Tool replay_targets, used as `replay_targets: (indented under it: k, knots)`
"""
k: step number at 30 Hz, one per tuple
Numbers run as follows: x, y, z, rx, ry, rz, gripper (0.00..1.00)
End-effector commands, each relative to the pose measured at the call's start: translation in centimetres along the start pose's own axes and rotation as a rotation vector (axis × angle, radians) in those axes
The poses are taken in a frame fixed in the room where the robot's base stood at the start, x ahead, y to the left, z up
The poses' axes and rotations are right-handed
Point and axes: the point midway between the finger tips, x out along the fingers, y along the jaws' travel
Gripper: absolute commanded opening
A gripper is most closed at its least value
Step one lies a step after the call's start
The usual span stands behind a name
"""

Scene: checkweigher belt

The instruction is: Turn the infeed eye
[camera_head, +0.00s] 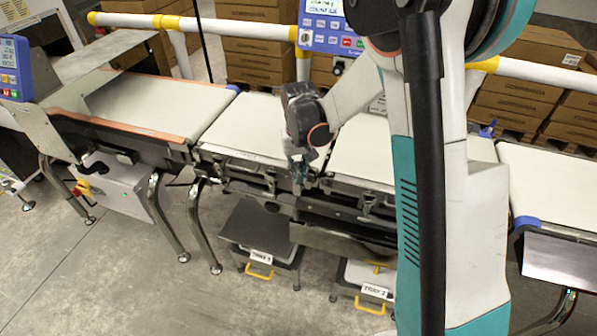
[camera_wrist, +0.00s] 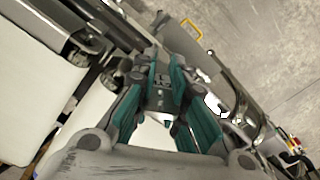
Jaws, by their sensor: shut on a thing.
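The left belt (camera_head: 160,100), a middle belt (camera_head: 250,125) and the right belt (camera_head: 555,185) run across. Two low stands (camera_head: 262,235) (camera_head: 365,285) with yellow handles are below. A white-yellow rail (camera_head: 220,27) and stacked cartons (camera_head: 520,95) stand behind. Floor at front left is clear.

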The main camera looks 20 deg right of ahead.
Motion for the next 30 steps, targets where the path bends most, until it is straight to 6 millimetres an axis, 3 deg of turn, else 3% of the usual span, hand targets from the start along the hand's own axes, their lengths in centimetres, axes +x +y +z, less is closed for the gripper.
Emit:
replay_targets:
  k: [21, 30]
  knots:
    - [0.00, -0.55, -0.11, 0.414, 0.000, 0.000, 0.00]
    - [0.00, -0.64, -0.16, 0.498, 0.000, 0.000, 0.00]
